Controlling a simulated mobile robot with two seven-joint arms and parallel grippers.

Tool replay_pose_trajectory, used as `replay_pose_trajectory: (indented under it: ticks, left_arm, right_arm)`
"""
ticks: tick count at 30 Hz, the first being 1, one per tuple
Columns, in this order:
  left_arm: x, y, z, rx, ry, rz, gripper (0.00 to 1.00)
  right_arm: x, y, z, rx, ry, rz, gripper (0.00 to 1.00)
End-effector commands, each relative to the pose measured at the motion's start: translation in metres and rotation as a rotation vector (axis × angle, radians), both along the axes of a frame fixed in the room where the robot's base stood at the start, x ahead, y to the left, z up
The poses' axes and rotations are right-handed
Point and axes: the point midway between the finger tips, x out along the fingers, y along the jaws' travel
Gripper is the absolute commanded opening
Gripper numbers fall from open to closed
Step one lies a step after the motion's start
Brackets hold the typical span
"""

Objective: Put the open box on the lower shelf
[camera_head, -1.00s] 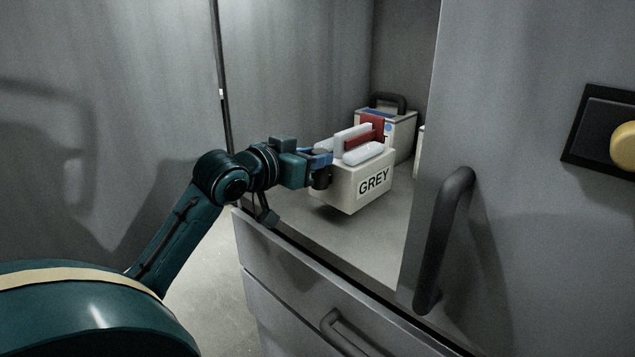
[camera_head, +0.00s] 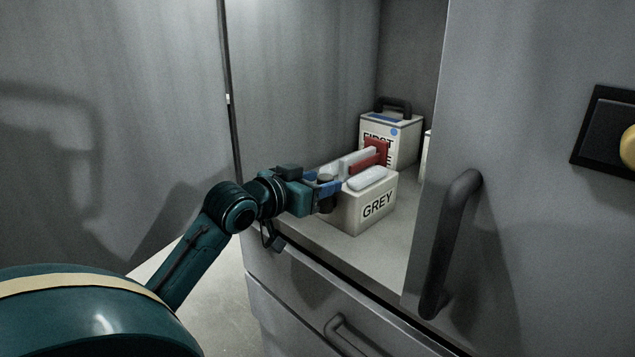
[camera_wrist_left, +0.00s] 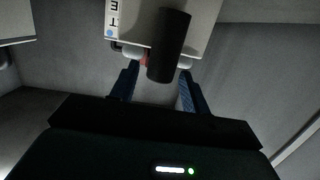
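The open box (camera_head: 347,210) is white with a GREY label and holds white rolls and a red item. A dark knob (camera_head: 327,195) sticks out from its left side. My right gripper is out of view.
A closed white box (camera_head: 402,142) with a dark handle stands on the shelf behind the open box, and another pale box (camera_head: 427,145) is partly hidden by the door at right. A grey door with a dark handle (camera_head: 452,240) borders the opening. Shelf floor is clear in front.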

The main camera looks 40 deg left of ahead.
Motion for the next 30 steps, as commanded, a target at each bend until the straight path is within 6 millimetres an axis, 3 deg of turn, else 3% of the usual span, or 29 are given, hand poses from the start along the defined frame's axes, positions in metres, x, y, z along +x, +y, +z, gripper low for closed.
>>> replay_pose_trajectory:
  ticks: [10,13,25,27,30]
  left_arm:
    - [0.0,0.0,0.003,0.001,-0.001,0.0,0.52]
    - [-0.009,0.001,0.003,0.001,0.0,0.001,0.52]
    - [-0.09,0.001,0.016,0.002,0.003,0.001,0.52]
    - [-0.098,0.001,0.024,-0.005,0.005,-0.001,0.52]
    - [-0.108,0.002,0.024,-0.004,0.004,-0.001,0.52]
  right_arm:
    - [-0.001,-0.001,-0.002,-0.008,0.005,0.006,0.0]
    - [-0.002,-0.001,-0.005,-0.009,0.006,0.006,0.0]
    - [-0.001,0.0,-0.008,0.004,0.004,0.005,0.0]
    - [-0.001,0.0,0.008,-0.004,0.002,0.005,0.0]
    - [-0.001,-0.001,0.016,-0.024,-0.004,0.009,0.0]
